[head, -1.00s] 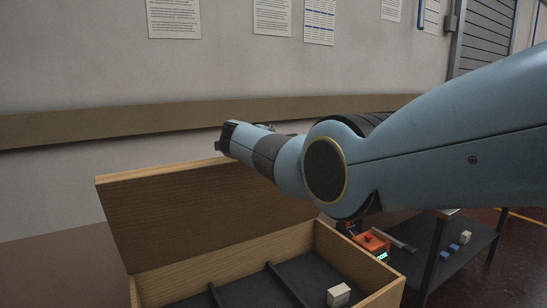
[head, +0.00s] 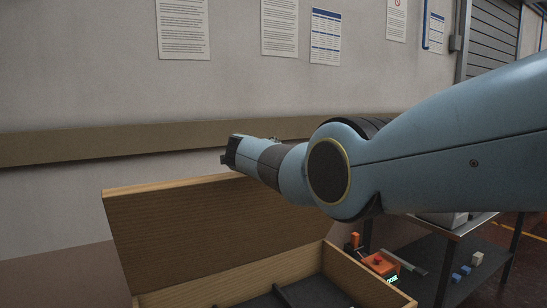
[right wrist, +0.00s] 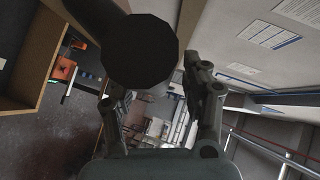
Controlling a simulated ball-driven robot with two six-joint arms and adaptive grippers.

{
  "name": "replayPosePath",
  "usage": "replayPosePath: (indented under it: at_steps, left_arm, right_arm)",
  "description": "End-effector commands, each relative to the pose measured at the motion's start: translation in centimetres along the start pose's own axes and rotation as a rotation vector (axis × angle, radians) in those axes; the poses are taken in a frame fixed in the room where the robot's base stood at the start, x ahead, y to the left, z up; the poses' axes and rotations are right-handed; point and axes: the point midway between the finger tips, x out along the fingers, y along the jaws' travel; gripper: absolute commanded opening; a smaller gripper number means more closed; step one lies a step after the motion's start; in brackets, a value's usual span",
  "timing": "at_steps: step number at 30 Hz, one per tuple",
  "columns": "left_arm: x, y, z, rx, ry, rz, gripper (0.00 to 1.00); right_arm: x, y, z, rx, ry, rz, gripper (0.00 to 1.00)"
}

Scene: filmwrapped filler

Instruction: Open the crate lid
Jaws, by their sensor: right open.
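The wooden crate (head: 366,277) stands at the bottom of the head view, its lower part cut off by the frame. Its lid (head: 205,240) is hinged up and stands steeply at the back, so the dark interior with a divider shows. My right arm reaches in from the right across the lid's upper right. My right gripper (head: 228,153) is at the lid's top edge; whether it touches is unclear. In the right wrist view its open fingers (right wrist: 152,85) have nothing visible between them but a dark round shape in front. My left gripper is out of view.
Right of the crate, a dark low shelf (head: 440,287) holds an orange device (head: 381,264) and several small blocks (head: 465,270). A wall with a tan rail (head: 80,146) runs behind the crate.

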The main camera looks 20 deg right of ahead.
Motion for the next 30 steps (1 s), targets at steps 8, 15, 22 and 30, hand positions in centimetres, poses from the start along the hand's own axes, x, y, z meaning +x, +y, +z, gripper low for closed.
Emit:
replayPosePath:
  at_steps: [8,15,22,30]
  left_arm:
    - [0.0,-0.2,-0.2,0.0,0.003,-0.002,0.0]
    - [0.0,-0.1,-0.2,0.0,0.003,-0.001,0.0]
    - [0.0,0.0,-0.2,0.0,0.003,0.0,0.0]
    - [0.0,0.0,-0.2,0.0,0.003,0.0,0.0]
  right_arm:
    - [-0.5,0.2,0.2,0.001,0.0,0.001,0.48]
    - [-2.7,0.3,0.1,0.002,-0.001,0.0,0.48]
    - [-6.6,0.3,0.1,0.002,-0.003,0.002,0.48]
    - [-11.0,0.1,0.1,0.001,-0.003,0.001,0.48]
